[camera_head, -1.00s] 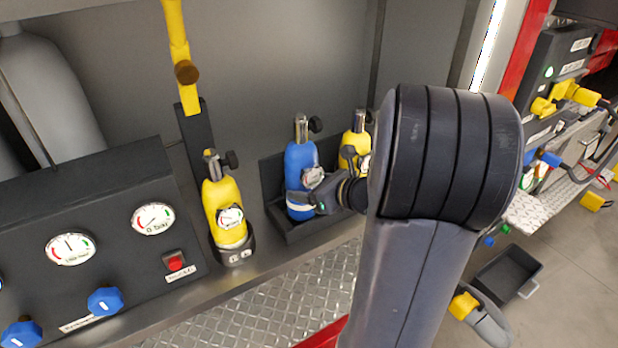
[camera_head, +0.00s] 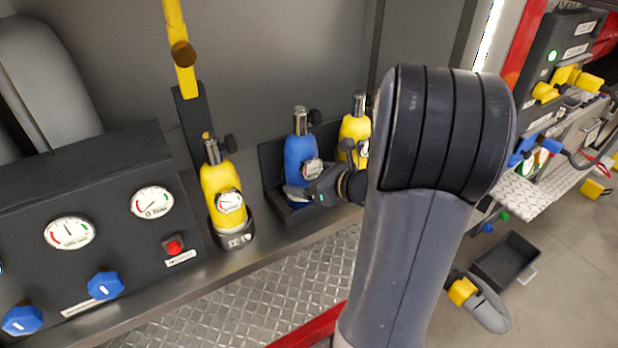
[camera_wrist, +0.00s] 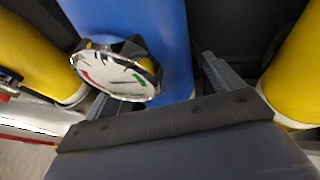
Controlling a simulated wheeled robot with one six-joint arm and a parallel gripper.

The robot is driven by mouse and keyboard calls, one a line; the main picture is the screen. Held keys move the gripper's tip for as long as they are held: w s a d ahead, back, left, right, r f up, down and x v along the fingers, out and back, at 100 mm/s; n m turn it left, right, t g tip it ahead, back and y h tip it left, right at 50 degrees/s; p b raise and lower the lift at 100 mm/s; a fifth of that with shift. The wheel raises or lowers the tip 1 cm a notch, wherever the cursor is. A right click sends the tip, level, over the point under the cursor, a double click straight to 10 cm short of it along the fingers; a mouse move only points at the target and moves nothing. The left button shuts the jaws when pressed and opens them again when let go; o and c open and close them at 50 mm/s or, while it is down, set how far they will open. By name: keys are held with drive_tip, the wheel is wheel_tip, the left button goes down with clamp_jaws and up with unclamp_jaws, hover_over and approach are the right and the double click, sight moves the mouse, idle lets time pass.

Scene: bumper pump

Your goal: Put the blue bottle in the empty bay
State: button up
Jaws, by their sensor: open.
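The blue bottle (camera_head: 298,160) stands upright in a black tray-like rack (camera_head: 270,172) on the shelf, with a round gauge on its front. My gripper (camera_head: 305,192) is open at the bottle's lower body, reaching in from the right. In the wrist view the blue bottle (camera_wrist: 165,45) stands between the two fingers (camera_wrist: 162,92), its gauge (camera_wrist: 120,72) just above the gripper's front edge. Whether the fingers touch it I cannot tell. I cannot make out an empty bay in either view; my arm hides part of the rack.
A yellow bottle (camera_head: 223,195) stands in a black round holder to the left. Another yellow bottle (camera_head: 354,127) stands close on the right of the blue one. A gauge panel (camera_head: 110,180) is at the far left, and a grey bin (camera_head: 508,262) sits on the floor at right.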

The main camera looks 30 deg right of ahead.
drive_tip(key=shift+r, duration=0.1)
drive_tip(key=shift+r, duration=0.2)
drive_tip(key=v, duration=1.2)
drive_tip(key=shift+f, duration=0.1)
drive_tip(key=shift+c, duration=0.4)
idle(0.6)
